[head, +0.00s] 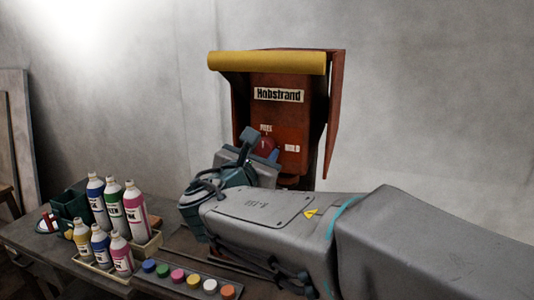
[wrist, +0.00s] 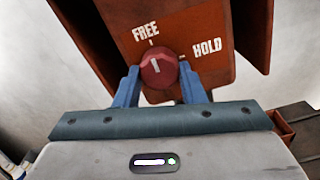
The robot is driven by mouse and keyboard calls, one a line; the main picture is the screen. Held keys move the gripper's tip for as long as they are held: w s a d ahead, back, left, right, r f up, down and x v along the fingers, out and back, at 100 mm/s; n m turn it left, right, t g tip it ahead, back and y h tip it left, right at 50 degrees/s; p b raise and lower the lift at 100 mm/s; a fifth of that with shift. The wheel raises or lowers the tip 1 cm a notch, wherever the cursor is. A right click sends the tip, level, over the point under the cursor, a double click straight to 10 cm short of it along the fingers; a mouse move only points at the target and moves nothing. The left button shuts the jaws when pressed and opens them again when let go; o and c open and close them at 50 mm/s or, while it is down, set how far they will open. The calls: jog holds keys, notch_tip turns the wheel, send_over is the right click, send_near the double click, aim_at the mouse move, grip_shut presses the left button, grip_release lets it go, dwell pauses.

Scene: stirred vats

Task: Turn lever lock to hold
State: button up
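The lever lock is a round dark-red knob (wrist: 158,71) with a pale pointer line on a rust-red panel (wrist: 205,22). Its line points up toward the tick below the FREE label (wrist: 146,32); the HOLD label (wrist: 207,47) is to the right. In the head view the knob (head: 268,145) is partly hidden by my gripper. My gripper (wrist: 158,70) has its two blue fingers apart, one on each side of the knob, with a narrow gap seeming to show at each side. In the head view my gripper (head: 250,150) is at the panel's lower front.
The rust-red Hobstrand cabinet (head: 290,80) has a yellow rolled top (head: 267,62) and a side flap (head: 335,115). Several paint bottles (head: 114,205) and a strip of coloured pots (head: 190,278) stand on the bench at left, close to my arm.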

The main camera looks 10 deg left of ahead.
jog(key=c, duration=0.3)
